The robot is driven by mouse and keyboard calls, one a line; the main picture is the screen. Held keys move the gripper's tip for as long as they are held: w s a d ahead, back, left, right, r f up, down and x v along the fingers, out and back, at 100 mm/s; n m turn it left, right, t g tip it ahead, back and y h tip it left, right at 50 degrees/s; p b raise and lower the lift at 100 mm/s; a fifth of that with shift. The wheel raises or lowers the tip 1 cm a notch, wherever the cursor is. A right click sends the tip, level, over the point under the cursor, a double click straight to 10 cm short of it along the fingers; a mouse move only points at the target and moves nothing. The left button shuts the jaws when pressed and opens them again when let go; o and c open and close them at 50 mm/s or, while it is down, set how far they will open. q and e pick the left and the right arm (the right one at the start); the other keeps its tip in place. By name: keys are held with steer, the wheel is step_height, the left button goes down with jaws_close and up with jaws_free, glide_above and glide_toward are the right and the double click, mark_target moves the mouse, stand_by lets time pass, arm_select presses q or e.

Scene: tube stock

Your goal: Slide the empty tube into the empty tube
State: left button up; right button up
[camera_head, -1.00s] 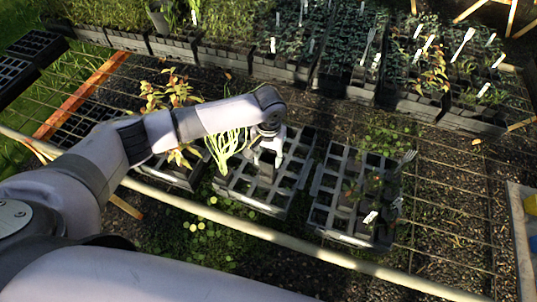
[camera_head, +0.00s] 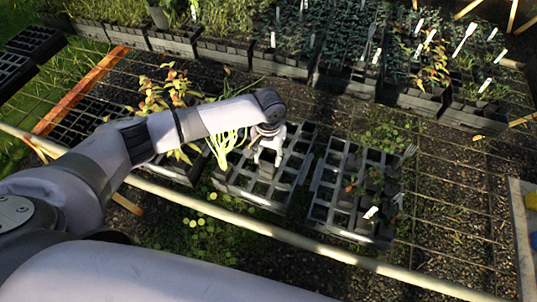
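A grey tray (camera_head: 231,189) of square tube cells stands on the mesh bench in the middle. Several of its cells look dark and empty. A second grey tray (camera_head: 319,212) stands to its right, with empty cells and a few small plants. My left gripper (camera_head: 266,163) points down over the middle of the first tray. Its two fingers stand apart, and a dark cell or tube top shows just below them. I cannot tell a separate loose tube from the tray's cells. My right gripper is not in view.
Leafy seedlings (camera_head: 172,92) stand left of the tray, with long green shoots (camera_head: 224,143) close beside my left wrist. Planted trays (camera_head: 285,64) line the back. A pale rail (camera_head: 330,256) runs along the front. The mesh at right (camera_head: 455,190) is clear.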

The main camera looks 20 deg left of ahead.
arm_select(q)
steer(key=o, duration=0.5)
steer(key=shift+o, duration=0.2)
steer(key=shift+r, duration=0.15)
step_height(320, 180, up, 12)
stand_by(0.7)
